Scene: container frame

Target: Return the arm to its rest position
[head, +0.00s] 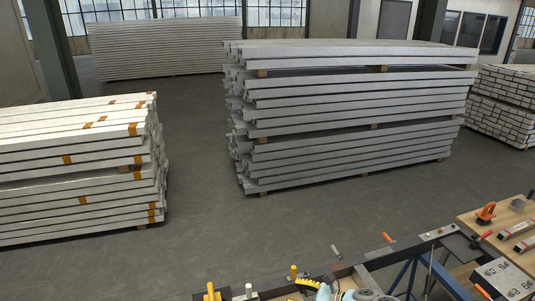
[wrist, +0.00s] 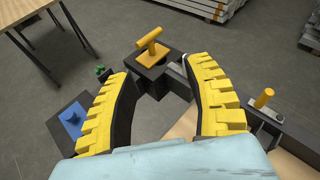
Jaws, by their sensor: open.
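My gripper (wrist: 158,68) is open in the wrist view, its two yellow ribbed fingers spread apart with nothing held between them. Beyond the fingertips is a yellow T-shaped handle (wrist: 149,44) on a black block of the frame (wrist: 178,73). The handle seems apart from the fingers. In the head view my gripper (head: 308,285) shows only in part at the bottom edge, just above the dark frame (head: 268,291). Most of my arm is out of view there.
A wooden bench (head: 480,215) with tools is at the right. A yellow upright pin (wrist: 263,98) stands close right of my fingers. A blue part (wrist: 72,117) is at left. Stacks of metal profiles (head: 350,110) stand behind; the grey floor (head: 200,235) between is clear.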

